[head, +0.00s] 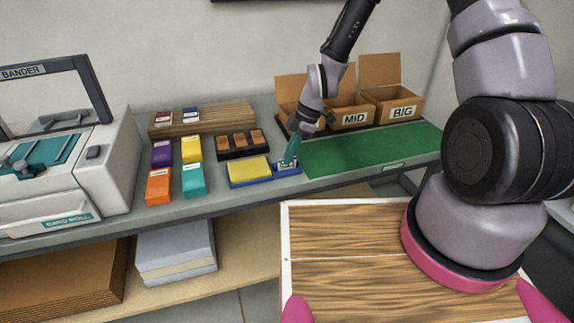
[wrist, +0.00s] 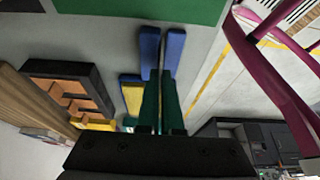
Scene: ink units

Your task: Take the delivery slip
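My gripper (head: 290,160) points down at a small blue holder (head: 283,171) near the front edge of the counter. Its green fingers (wrist: 160,90) show close together in the wrist view, with only a narrow gap between them. Two upright blue posts of the holder (wrist: 150,45) stand just beyond the fingertips. I cannot make out a delivery slip clearly. A thin edge between the posts and fingers may be one, but whether it is gripped is not clear.
A yellow pad (head: 249,171) in a blue tray lies just left of the holder. A black block tray (head: 243,153), coloured boxes (head: 192,179) and a bander machine (head: 65,165) stand farther left. A green mat (head: 365,148) and cartons (head: 390,92) are to the right.

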